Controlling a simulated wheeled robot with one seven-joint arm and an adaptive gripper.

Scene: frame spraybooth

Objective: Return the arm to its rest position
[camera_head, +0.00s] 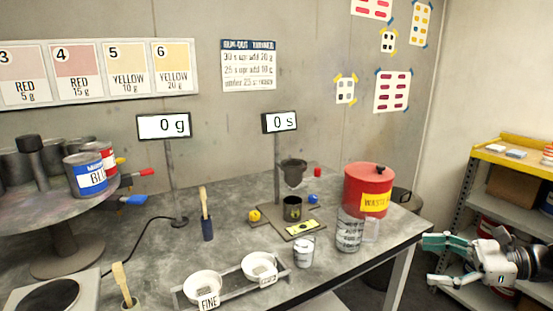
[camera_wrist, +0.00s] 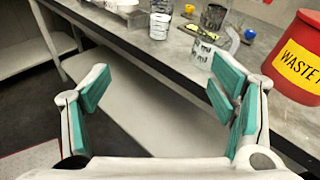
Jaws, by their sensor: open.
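My gripper (camera_head: 437,262) is at the right of the head view, beyond the right end of the grey workbench (camera_head: 345,281) and in front of the yellow-topped shelf. Its white fingers with teal pads are spread apart. In the wrist view my gripper (camera_wrist: 165,95) is open, with nothing between the fingers. Floor and the bench's lower part show beyond it. The bench edge runs across the upper part of that view. A red waste container (camera_head: 367,191) stands on the bench to the left of my gripper in the head view; it also shows at the right of the wrist view (camera_wrist: 301,62).
A clear printed jug (camera_head: 349,234) and a white cup (camera_head: 304,252) stand near the bench's front edge. A rack holds two white bowls (camera_head: 203,286). The shelf (camera_head: 482,163) stands right. A turntable with cans (camera_head: 86,174) is left.

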